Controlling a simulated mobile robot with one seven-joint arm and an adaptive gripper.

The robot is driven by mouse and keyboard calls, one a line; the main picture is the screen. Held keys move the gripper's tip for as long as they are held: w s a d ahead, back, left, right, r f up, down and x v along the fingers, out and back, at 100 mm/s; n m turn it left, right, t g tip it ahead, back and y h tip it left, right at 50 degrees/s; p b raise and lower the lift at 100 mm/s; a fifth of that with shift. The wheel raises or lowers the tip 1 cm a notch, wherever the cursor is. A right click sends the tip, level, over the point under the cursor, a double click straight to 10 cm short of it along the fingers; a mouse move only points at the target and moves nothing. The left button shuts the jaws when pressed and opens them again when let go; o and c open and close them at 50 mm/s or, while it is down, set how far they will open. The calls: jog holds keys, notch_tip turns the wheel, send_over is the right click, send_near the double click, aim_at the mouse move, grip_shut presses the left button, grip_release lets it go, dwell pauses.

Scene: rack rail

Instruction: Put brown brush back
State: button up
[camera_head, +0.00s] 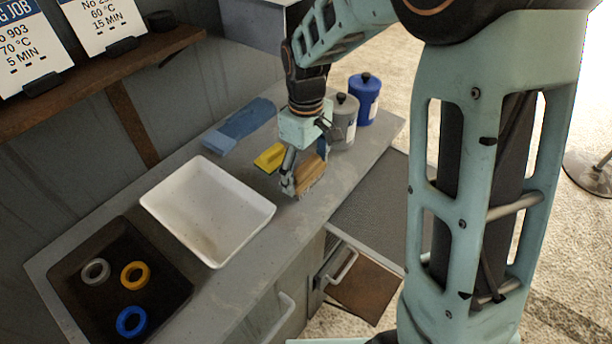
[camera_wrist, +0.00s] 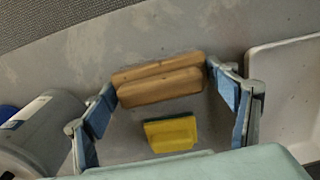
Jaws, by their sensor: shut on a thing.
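The brown brush (camera_head: 311,172) is a wooden block with its bristles low against the grey counter. It also shows in the wrist view (camera_wrist: 158,84), lying crosswise between the two blue finger pads. My gripper (camera_head: 303,178) is shut on it, one finger at each end. In the wrist view my gripper (camera_wrist: 161,80) has its fingertips against the brush's ends. The brush is at or just above the counter; I cannot tell whether it touches. Its bristles are mostly hidden in the wrist view.
A yellow sponge (camera_head: 268,159) lies close behind the brush. Grey (camera_head: 343,125) and blue (camera_head: 364,100) canisters stand to the right. A white tray (camera_head: 160,205) and a black tray with rings (camera_head: 75,268) are left. A blue cloth (camera_head: 240,124) lies behind. A handled drawer (camera_head: 341,266) is in front.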

aim_at(306, 165)
jog(key=shift+f, duration=0.1)
jog(key=shift+f, duration=0.1)
jog(key=shift+f, duration=0.15)
jog(key=o, duration=1.1)
notch_tip(306, 165, up, 12)
jog(key=shift+r+p, duration=0.25)
jog(key=shift+p, duration=0.2)
